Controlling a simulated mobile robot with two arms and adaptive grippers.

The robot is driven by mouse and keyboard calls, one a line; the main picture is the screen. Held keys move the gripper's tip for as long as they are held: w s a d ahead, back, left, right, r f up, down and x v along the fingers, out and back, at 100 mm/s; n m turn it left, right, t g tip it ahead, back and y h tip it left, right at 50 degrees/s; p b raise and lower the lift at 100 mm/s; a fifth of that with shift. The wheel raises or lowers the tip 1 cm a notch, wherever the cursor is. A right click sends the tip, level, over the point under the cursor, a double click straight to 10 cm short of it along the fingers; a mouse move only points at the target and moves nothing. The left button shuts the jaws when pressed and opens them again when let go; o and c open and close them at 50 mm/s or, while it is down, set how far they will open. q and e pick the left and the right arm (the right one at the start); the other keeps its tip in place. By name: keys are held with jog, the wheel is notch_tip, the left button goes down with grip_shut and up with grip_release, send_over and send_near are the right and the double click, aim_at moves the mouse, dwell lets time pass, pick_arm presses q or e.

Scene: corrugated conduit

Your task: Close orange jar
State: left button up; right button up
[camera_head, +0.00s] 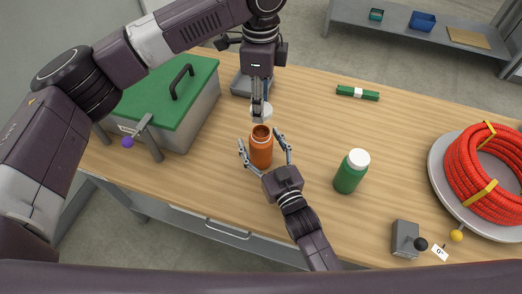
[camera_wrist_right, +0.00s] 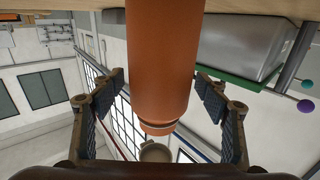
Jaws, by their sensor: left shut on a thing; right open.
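The orange jar (camera_head: 262,152) stands upright on the table with its mouth uncovered. It fills the middle of the right wrist view (camera_wrist_right: 160,60), where it appears upside down. My left gripper (camera_head: 261,104) points down and is shut on a white lid (camera_head: 265,112), partly hidden by the fingers. The lid appears just behind or above the jar's mouth in the head view. A pale round piece, apparently this lid, shows beyond the jar's rim in the right wrist view (camera_wrist_right: 155,152). My right gripper (camera_head: 261,140) is open, one finger on each side of the jar, with gaps visible.
A green jar with a white lid (camera_head: 351,171) stands to the right. A grey box with a green top (camera_head: 160,100) is at the left, and a grey tray (camera_head: 241,84) is behind. A red conduit coil (camera_head: 480,165) lies at the far right. The table between is mostly clear.

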jog(key=c, duration=1.8)
pick_arm(q)
send_over(261, 136)
jog(key=shift+a+f, duration=0.1)
jog(key=shift+f, duration=2.4)
jog(key=shift+f, duration=0.1)
jog(key=shift+f, duration=0.8)
jog(key=shift+f, duration=0.55)
pick_arm(e)
grip_shut()
